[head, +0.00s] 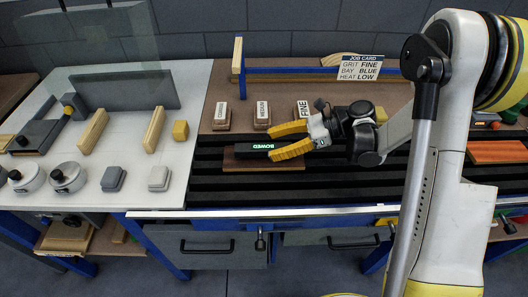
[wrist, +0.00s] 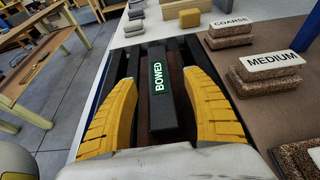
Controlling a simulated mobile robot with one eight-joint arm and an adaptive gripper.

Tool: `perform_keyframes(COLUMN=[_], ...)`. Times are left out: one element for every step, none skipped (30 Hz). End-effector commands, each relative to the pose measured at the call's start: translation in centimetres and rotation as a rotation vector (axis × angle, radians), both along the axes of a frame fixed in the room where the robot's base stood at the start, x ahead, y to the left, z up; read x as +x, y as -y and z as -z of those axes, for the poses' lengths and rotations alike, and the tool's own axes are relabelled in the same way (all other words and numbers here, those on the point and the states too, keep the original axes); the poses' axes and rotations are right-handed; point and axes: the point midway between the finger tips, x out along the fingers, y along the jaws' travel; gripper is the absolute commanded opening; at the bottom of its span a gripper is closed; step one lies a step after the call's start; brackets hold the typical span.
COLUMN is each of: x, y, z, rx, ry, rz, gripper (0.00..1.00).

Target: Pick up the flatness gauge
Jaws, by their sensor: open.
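The flatness gauge (head: 262,147) is a dark bar with a lit green-white BOWED display. It lies on a brown wooden panel (head: 262,165) over the black slatted bed. My gripper (head: 271,143) is open, its two yellow fingers pointing left over the panel, one on either side of the gauge in the picture. In the wrist view the gauge (wrist: 157,100) runs lengthwise between the spread fingers of my gripper (wrist: 163,85), with gaps on both sides. Part of the gauge near my palm is hidden in the head view.
Sanding blocks marked COARSE (head: 222,117), MEDIUM (head: 262,114) and FINE (head: 302,110) stand behind the bed. A job card (head: 362,67) reads FINE, BLUE, LOW. A white table (head: 130,205) at left holds pots, wooden bars and grey blocks. The slats in front are clear.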

Motion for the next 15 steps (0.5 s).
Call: perform_keyframes(x=[-0.2, -0.2, -0.2, -0.1, -0.1, -0.1, -0.1, -0.1, -0.1, -0.1, -0.1, -0.1, -0.1, -0.1, -0.1], y=[-0.9, -1.4, -2.0, -2.4, -2.6, -2.9, -3.0, -3.0, -2.9, -2.9, -2.9, -2.9, -2.9, -2.9, -2.9], z=[0.6, 0.8, 1.0, 1.1, 1.2, 1.2, 1.2, 1.2, 1.1, 1.1, 1.1, 1.1, 1.1, 1.1, 1.1], rx=[0.0, 0.0, 0.0, 0.0, 0.0, 0.0, 0.0, 0.0, 0.0, 0.0, 0.0, 0.0, 0.0, 0.0, -0.001], ry=[0.0, -0.001, 0.0, 0.0, 0.0, 0.0, 0.001, 0.001, 0.001, 0.001, 0.001, 0.001, 0.001, 0.001, 0.001], rz=[-0.003, -0.004, -0.003, -0.002, -0.002, -0.002, -0.001, -0.001, 0.0, 0.0, 0.0, 0.0, 0.0, 0.0, 0.0], gripper=[0.58, 0.58, 0.58, 0.58, 0.58, 0.58, 0.58, 0.58, 0.58, 0.58, 0.58, 0.58, 0.5, 0.41, 0.29])
